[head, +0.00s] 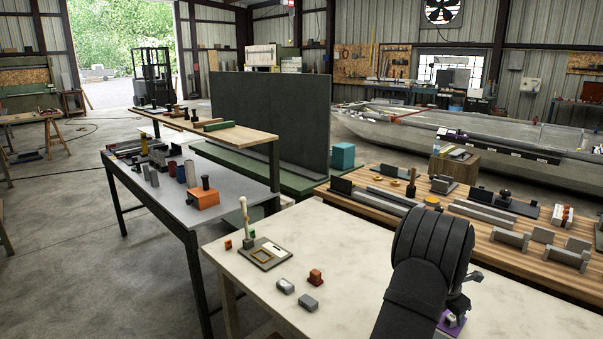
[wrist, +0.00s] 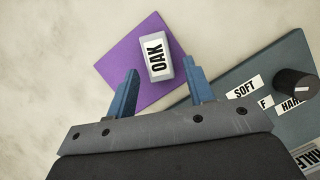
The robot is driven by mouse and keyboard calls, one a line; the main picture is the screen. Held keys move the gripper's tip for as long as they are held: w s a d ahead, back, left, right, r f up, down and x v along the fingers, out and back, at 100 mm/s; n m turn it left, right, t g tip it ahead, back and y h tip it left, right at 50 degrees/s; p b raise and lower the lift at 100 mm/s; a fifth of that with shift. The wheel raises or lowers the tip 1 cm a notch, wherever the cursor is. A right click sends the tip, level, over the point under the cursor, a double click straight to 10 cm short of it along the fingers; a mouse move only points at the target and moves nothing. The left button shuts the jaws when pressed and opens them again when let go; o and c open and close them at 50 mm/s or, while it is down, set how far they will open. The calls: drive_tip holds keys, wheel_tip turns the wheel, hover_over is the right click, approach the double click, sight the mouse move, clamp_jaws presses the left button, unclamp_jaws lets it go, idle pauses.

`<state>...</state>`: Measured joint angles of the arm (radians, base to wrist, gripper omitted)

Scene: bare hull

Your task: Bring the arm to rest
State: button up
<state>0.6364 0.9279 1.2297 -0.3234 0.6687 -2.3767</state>
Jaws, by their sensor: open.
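In the wrist view my gripper (wrist: 160,68) is open, its two blue fingers apart. A pale block labelled OAK (wrist: 157,71) lies on a purple square (wrist: 117,62), just beyond and between the fingertips in the picture. I cannot tell the height of the fingers above it. In the head view my dark arm rises over the right of the pale table (head: 345,245) and hides most of the gripper. A bit of the purple square (head: 443,325) shows beside it.
A grey-green panel (wrist: 235,75) with a black knob (wrist: 295,83) and labels lies right of the purple square. A red block (head: 315,277), grey blocks (head: 308,303) and a framed plate (head: 265,254) stand left on the table. A crowded wooden bench (head: 480,235) is behind.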

drive_tip(key=shift+x, duration=0.85)
drive_tip(key=shift+a+r, duration=0.1)
drive_tip(key=shift+r, duration=1.35)
